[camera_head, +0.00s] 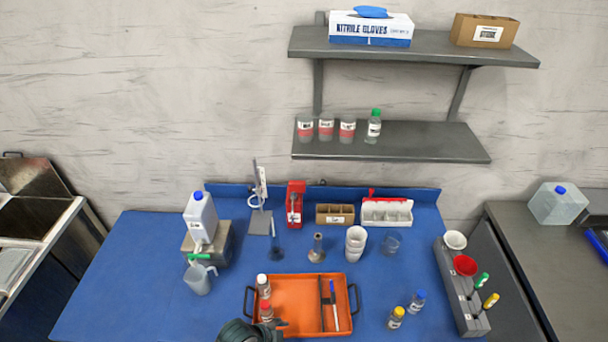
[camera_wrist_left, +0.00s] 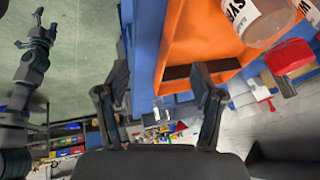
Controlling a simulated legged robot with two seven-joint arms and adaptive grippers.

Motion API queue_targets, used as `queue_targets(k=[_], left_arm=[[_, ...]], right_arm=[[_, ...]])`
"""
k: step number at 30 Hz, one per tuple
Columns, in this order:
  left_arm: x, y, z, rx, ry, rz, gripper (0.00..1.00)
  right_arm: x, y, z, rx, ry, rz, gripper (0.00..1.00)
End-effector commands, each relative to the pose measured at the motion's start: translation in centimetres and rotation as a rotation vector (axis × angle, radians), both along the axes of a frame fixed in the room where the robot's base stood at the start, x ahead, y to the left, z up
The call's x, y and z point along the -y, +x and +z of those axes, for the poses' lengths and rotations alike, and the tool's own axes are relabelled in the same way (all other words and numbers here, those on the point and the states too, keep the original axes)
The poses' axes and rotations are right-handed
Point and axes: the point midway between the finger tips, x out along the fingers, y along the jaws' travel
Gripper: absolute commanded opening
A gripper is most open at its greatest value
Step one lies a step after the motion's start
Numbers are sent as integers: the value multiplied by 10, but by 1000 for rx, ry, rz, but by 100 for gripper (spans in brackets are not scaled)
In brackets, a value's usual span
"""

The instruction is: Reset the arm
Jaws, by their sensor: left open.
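My left gripper (camera_head: 262,328) shows at the bottom edge of the head view, at the front left corner of the orange tray (camera_head: 290,319). In the left wrist view its fingers (camera_wrist_left: 160,85) are spread apart with nothing between them. Two bottles stand at the tray's left side: a white-capped bottle (camera_head: 263,286) and a red-capped bottle (camera_head: 266,311).
The tray also holds a blue pen (camera_head: 333,300). Yellow-capped (camera_head: 396,318) and blue-capped (camera_head: 417,301) bottles stand right of it. A grey rack (camera_head: 462,290) is at the right, a jug (camera_head: 199,279) at the left. Stacked cups (camera_head: 355,243) stand behind. Shelves (camera_head: 390,140) hang above.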

Motion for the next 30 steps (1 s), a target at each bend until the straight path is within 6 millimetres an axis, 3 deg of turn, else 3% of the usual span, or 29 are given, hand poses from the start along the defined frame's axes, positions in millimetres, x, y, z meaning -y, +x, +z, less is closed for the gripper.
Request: queue_targets(k=[3,6,17,22,26,30], left_arm=[[-33,-22,-22,-116,-57,368,67],[-60,-38,-35,-179,-76,614,67],[-157,-114,-68,-294,-47,1326,67],[-152,-97,-126,-310,-35,1304,67],[-150,-95,-173,-326,-21,1300,67],[-149,-100,-234,-348,-3,1294,67]], right_arm=[[0,0,0,0,0,0,66],[0,0,0,0,0,0,66],[0,0,0,0,0,-1,66],[0,0,0,0,0,-1,66],[0,0,0,0,0,-1,66],[-1,0,0,1,1,-1,66]])
